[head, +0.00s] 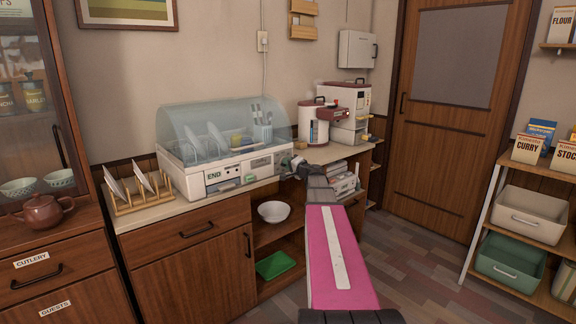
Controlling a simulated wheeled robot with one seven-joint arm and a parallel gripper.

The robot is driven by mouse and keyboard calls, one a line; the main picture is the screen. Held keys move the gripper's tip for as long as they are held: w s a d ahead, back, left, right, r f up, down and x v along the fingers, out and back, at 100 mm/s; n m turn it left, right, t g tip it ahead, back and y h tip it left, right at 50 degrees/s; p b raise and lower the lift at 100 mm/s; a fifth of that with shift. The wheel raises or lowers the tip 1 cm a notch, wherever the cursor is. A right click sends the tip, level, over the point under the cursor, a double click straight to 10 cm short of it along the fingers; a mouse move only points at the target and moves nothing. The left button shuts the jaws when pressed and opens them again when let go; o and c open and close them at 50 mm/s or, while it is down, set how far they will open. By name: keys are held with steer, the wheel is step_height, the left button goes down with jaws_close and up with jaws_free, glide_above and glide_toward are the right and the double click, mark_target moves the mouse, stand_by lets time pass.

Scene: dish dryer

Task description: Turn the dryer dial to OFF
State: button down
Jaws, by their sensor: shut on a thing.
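The dish dryer (214,177) is a white unit with a clear domed lid (190,118), on the counter against the back wall. A green "END" label shows on its front panel. My arm reaches forward, and my gripper (290,163) is at the right end of that panel. It is shut on the dial there. The gripper hides most of the dial, so its pointer and markings cannot be read. Inside the dryer stand white plates (217,138) and a cup holding utensils (262,133).
A wooden rack with plates (137,203) stands left of the dryer. A red-and-white canister (313,128) and a rice dispenser (350,118) stand to its right. A white bowl (273,211) and green tray (275,265) sit on open shelves below. The floor (420,260) at right is clear.

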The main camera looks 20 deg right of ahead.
steer(key=shift+a+n, duration=0.15)
steer(key=shift+n, duration=6.95)
steer(key=c, duration=1.1)
jaws_free()
steer(key=shift+s, duration=0.1)
steer(key=v, duration=1)
steer(key=shift+s, duration=0.35)
